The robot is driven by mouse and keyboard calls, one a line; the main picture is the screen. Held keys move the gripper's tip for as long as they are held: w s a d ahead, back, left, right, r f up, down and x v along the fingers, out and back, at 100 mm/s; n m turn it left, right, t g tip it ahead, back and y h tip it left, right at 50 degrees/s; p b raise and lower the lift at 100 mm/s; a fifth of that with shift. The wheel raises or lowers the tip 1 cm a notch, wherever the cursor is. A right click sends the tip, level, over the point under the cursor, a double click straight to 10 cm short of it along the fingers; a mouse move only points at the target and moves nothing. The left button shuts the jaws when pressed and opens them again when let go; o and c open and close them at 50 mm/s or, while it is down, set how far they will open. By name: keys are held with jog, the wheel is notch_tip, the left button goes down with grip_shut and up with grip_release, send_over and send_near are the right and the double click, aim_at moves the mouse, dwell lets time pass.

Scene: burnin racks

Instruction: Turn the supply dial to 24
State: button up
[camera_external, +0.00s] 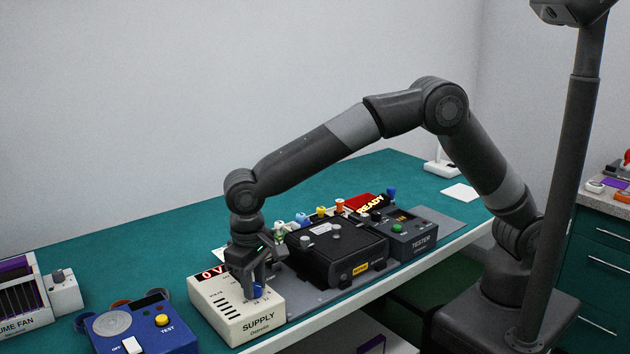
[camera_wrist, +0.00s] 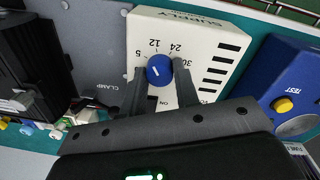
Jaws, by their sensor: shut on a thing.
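The supply box (camera_external: 215,310) is cream, labelled SUPPLY, and stands near the table's front edge; it also shows in the wrist view (camera_wrist: 205,28). Its red display (camera_external: 213,272) appears to read 0 V. The round blue dial (camera_wrist: 160,68) has a short white mark, with 5, 12, 24 and 30 printed around it. I cannot tell surely which number the mark faces. The dial also shows at the fingers in the external view (camera_external: 258,291). My gripper (camera_wrist: 160,77) points down and is shut on the dial, one finger on each side. The lower scale is hidden by my gripper.
A blue box with a TEST button (camera_external: 140,330) stands left of the supply. The back of the green table (camera_external: 120,250) is clear.

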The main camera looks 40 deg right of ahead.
jog(key=m, duration=0.5)
jog(key=shift+m, duration=0.3)
jog(key=m, duration=0.5)
jog(key=shift+g, duration=0.3)
jog(key=shift+a+m, duration=0.1)
jog(key=shift+m, duration=0.3)
jog(key=o, duration=1)
jog(key=r, duration=1)
jog(key=shift+w+a+r, duration=0.15)
jog(key=shift+w+r, duration=0.05)
jog(key=shift+r, duration=0.2)
